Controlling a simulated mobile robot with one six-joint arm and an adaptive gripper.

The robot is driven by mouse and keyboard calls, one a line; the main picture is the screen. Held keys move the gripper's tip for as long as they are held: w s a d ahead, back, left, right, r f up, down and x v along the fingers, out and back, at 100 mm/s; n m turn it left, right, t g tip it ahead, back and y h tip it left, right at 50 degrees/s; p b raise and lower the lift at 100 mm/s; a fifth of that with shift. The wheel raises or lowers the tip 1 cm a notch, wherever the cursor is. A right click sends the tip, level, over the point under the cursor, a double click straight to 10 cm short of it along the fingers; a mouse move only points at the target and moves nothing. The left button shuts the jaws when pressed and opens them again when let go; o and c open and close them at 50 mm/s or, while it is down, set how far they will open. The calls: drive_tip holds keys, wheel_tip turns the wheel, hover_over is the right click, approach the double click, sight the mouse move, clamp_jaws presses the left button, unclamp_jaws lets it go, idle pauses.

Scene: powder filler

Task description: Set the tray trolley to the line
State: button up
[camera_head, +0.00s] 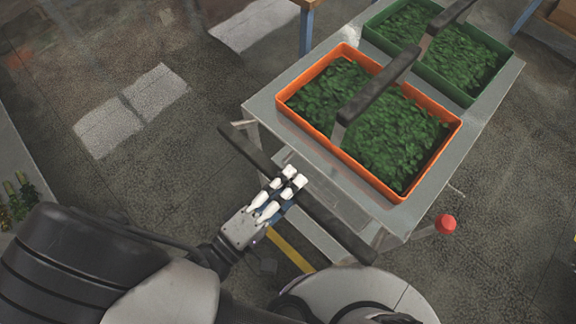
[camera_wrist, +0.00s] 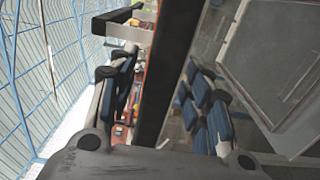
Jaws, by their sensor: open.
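The tray trolley (camera_head: 262,107) is a grey metal cart with a dark push bar (camera_head: 335,228) along its near side. It carries an orange tray (camera_head: 345,157) and, behind it, a green tray (camera_head: 470,101), both full of leafy green plants. My gripper (camera_head: 288,178) is open at the middle of the push bar and covers part of it. In the wrist view the dark bar (camera_wrist: 172,72) runs between the two spread fingers; I cannot tell whether they touch it. A yellow floor line (camera_head: 290,250) shows below the push bar, partly hidden by my arm and the trolley.
A red knob (camera_head: 445,224) sticks out at the trolley's right. A wooden table with blue legs (camera_head: 306,28) stands behind. A shelf edge with small plants (camera_head: 20,195) is at far left. The floor left of the trolley is clear.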

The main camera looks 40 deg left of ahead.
drive_tip(key=s, duration=1.2)
drive_tip(key=shift+a, duration=0.45)
